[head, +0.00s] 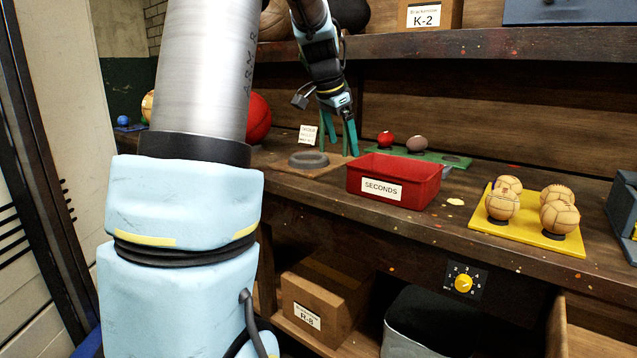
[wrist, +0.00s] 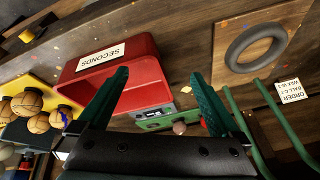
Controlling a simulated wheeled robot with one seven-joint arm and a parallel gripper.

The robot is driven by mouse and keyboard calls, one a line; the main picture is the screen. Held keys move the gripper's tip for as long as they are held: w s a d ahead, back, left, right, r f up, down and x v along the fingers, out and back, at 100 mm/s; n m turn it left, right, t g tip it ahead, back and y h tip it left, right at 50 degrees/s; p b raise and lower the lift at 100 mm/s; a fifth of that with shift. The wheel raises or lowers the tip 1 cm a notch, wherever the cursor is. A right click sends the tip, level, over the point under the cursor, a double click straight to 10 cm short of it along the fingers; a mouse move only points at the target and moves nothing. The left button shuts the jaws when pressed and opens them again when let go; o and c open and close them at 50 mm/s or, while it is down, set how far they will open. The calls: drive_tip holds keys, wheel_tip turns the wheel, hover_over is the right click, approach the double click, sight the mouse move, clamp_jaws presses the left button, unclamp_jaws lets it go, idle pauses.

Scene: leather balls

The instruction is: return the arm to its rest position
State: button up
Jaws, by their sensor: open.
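My arm rises large across the left of the head view. My gripper (head: 342,142) hangs fingers-down at the back of the bench, left of and behind the red SECONDS box (head: 421,190). In the wrist view my gripper (wrist: 158,74) has its two teal fingers spread wide, with nothing held between them. The red box (wrist: 139,58) shows beyond the left finger in that view. The dark ring (head: 308,159) lies on a board close below the gripper in the head view; it also shows in the wrist view (wrist: 255,46).
A yellow tray (head: 568,245) with several tan leather balls stands at the right. A green strip (head: 440,157) behind the red box carries a red ball (head: 385,138) and a brown ball (head: 417,143). Green posts stand near the gripper. A shelf (head: 500,42) runs above the bench.

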drive_tip(key=s+a+f+n+g+y+b, duration=0.1)
drive_tip(key=s+a+f+n+b, duration=0.4)
drive_tip(key=s+f, duration=0.75)
drive_tip(key=s+a+f+n+g+y+b, duration=0.15)
drive_tip(key=s+a+f+n+b, duration=0.4)
drive_tip(key=s+f, duration=0.7)
wheel_tip(320, 180, up, 19)
drive_tip(key=w+a+p, duration=0.1)
drive_tip(key=p, duration=2.1)
drive_tip(key=shift+w+a, duration=0.2)
drive_tip(key=shift+a, duration=0.1)
drive_tip(key=shift+f+t, duration=0.15)
drive_tip(key=shift+t, duration=0.1)
